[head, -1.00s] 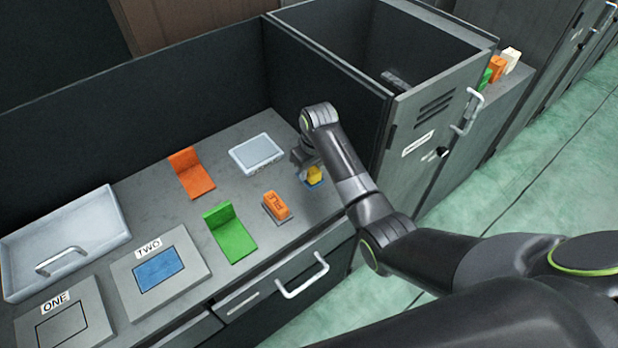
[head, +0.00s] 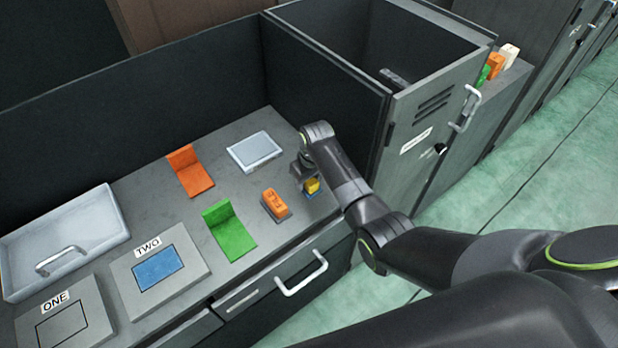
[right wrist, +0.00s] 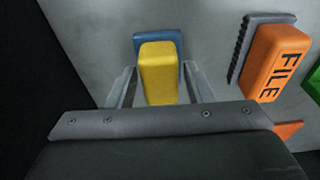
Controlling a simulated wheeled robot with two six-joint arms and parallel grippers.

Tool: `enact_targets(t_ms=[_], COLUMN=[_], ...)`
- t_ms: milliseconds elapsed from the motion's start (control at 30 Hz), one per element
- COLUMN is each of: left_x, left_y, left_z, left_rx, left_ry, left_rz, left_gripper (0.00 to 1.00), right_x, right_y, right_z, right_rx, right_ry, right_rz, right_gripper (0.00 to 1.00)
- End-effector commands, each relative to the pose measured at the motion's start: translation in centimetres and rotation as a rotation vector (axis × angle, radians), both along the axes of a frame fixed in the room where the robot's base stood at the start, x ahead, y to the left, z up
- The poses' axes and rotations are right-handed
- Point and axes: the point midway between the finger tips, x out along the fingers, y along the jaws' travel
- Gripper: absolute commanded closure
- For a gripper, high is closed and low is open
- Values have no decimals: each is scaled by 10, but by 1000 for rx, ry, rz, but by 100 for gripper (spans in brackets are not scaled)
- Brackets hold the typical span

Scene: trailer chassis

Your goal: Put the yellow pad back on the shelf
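The yellow pad (head: 313,185) is a small block on a blue base near the right end of the grey worktop. In the right wrist view the yellow pad (right wrist: 159,75) stands between the two fingers of my right gripper (right wrist: 160,68), with the blue base (right wrist: 158,43) behind it. A gap shows between each finger and the pad, so the gripper is open around it. In the head view my right gripper (head: 308,180) is low over the pad and partly hides it. My left gripper is not in view. I cannot tell which surface is the shelf.
An orange FILE block (head: 274,203) sits close beside the pad. Green (head: 230,231) and orange (head: 190,171) angled pieces and a pale tray (head: 255,150) lie farther left. The open-topped cabinet (head: 440,125) borders the worktop. Green, orange (head: 496,66) and white blocks stand beyond it.

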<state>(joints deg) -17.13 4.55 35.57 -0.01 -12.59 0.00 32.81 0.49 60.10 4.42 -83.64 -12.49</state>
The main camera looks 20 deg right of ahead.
Motion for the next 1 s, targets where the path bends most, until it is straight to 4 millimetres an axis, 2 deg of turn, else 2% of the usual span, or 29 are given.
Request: enact_targets(t_ms=[300,467,667,1000], left_x=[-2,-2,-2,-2], left_y=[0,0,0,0], left_z=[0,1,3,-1], left_rx=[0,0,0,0], left_ry=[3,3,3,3], left_rz=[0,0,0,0], left_gripper=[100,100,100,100], right_x=[0,0,-4,-12], right_y=[0,0,-2,-5], right_z=[1,9,36,97], right_rx=[0,0,0,-1], right_ry=[-1,-1,-4,-6], right_rz=[0,0,0,1], right_gripper=[46,46,46,46])
